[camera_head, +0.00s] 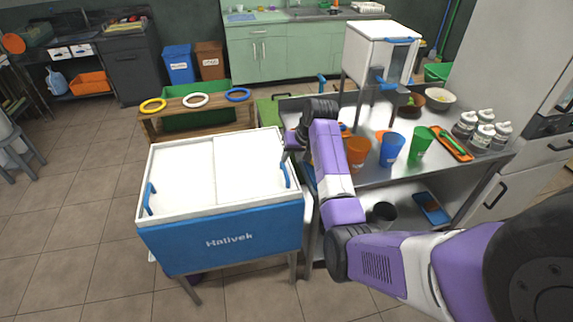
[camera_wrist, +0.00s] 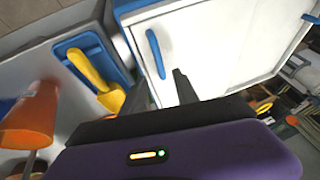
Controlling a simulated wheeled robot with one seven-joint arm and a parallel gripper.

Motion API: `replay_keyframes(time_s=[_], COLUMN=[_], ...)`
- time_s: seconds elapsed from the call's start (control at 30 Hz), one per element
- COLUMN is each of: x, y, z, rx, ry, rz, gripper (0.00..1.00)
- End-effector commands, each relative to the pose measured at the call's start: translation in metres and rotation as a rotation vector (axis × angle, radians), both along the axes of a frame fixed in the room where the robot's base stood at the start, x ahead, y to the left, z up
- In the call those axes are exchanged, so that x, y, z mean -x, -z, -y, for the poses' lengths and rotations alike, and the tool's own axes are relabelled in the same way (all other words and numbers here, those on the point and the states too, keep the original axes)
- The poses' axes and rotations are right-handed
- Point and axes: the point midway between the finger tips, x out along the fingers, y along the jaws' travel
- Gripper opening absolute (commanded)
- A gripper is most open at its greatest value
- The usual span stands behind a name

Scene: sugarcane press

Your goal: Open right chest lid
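The blue chest (camera_head: 225,238) has two white lids lying flat and shut. The right lid (camera_head: 245,165) carries a blue handle (camera_head: 285,176) near its right edge, and the left lid (camera_head: 180,175) has a similar handle (camera_head: 149,198) at its left edge. My gripper (camera_head: 291,142) is over the chest's right edge, close to the right handle and toward the back. In the wrist view the right lid (camera_wrist: 215,45) and its handle (camera_wrist: 155,54) lie just beyond the fingers. My gripper (camera_wrist: 160,88) looks open, with a gap between the dark fingers and nothing held.
A metal table (camera_head: 370,178) stands close on the chest's right, with an orange cup (camera_head: 357,152), blue cup (camera_head: 391,149), green cup (camera_head: 419,145) and a white press (camera_head: 378,55). A blue tray with a yellow scoop (camera_wrist: 90,75) shows beside the chest. Floor is clear at left.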

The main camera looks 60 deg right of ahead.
Motion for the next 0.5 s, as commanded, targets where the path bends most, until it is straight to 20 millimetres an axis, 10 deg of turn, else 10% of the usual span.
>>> replay_keyframes(time_s=[0.5], x=[-0.022], y=[0.052], z=[0.011], rx=[-0.016], ry=[0.000], rz=[-0.008], gripper=[0.36])
